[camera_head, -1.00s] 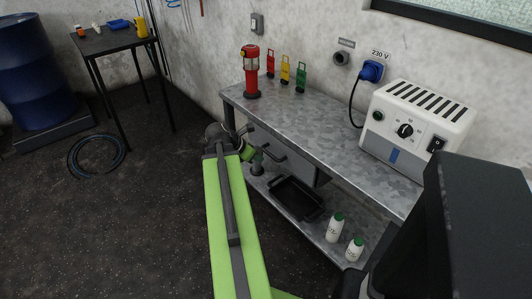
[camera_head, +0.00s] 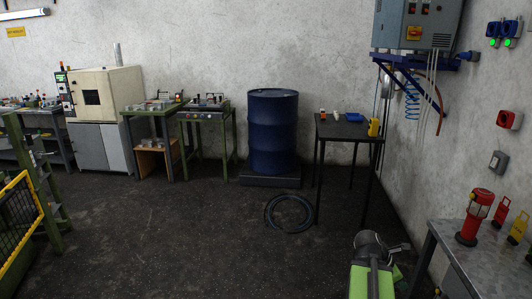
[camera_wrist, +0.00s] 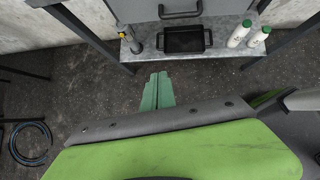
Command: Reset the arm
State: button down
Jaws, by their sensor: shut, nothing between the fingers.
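My green arm shows at the bottom right of the head view, beside the metal workbench (camera_head: 480,262). My gripper (camera_wrist: 158,78) shows in the wrist view as two pale green fingers, closed together with nothing between them. It hangs over the dark floor, in front of the bench's lower shelf (camera_wrist: 150,52). In the head view the fingers are mostly hidden behind my wrist.
A blue drum (camera_head: 272,135) stands on a low dark platform (camera_head: 268,180) at the back. A black table (camera_head: 345,130) stands right of it, with a coiled hose (camera_head: 290,213) on the floor in front. The central floor is clear. A black tray (camera_wrist: 184,40) and white bottles (camera_wrist: 240,34) sit on the lower shelf.

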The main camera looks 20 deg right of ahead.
jog(key=w+a+r+n+t+y+p, duration=0.1)
jog(key=w+a+r+t+p, duration=0.15)
jog(key=w+a, duration=0.85)
jog(key=w+a+r+t+y+p, duration=0.1)
jog(key=w+a+p, duration=0.35)
jog(key=a, duration=1.05)
jog(key=w+a+m+g+y, duration=0.1)
jog(key=a+m+y, duration=0.4)
jog(key=a+m, duration=1)
jog(key=a, duration=0.7)
jog(key=shift+f, duration=0.15)
jog(key=shift+w, duration=0.15)
